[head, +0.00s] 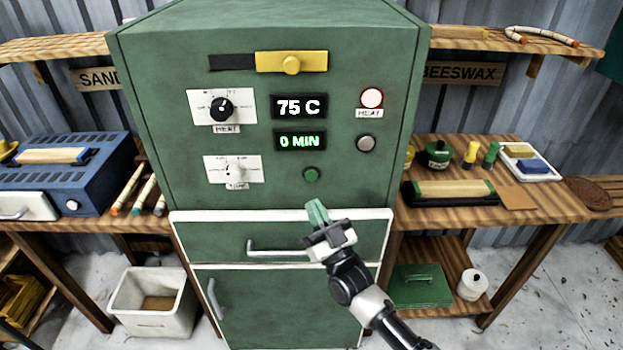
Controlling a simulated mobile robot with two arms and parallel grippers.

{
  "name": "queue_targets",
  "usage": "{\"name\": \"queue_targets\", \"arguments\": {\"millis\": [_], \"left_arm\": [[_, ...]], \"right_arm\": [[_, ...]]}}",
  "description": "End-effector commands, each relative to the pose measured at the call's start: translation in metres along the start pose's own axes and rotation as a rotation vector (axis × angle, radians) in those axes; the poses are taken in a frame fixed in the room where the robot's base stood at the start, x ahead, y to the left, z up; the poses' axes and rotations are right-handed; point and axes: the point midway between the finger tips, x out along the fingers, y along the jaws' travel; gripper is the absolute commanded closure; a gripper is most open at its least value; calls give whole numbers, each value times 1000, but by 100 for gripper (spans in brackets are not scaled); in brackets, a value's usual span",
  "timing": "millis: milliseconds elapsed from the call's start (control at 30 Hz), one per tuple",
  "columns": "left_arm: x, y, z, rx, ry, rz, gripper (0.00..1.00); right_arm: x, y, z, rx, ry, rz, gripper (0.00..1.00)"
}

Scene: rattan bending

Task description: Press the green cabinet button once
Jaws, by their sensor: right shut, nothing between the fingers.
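The green cabinet (190,70) stands upright in the middle of the head view. Its small round green button (310,174) sits low on the control panel, below the "0 MIN" display (300,141). My right gripper (317,211) is shut and empty, its green fingertips pointing up towards the button. The tips show a little below the button in the picture, apart from it. Whether they are close to the panel in depth is hard to tell. My left gripper is not in view.
Also on the panel are a black HEAT knob (222,109), a white timer knob (235,170), a grey button (366,143), a pale red-rimmed lamp (372,97) and a yellow slider (291,63). A drawer handle (275,248) sticks out below. Wooden benches stand either side.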

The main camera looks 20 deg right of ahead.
Motion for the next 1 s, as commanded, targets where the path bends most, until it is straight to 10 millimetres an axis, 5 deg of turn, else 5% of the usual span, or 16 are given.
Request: {"name": "queue_targets", "arguments": {"millis": [433, 1000], "left_arm": [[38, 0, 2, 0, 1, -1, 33], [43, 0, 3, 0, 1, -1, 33]], "right_arm": [[39, 30, 33, -1, 0, 0, 100], [49, 36, 36, 0, -1, 0, 100]]}}
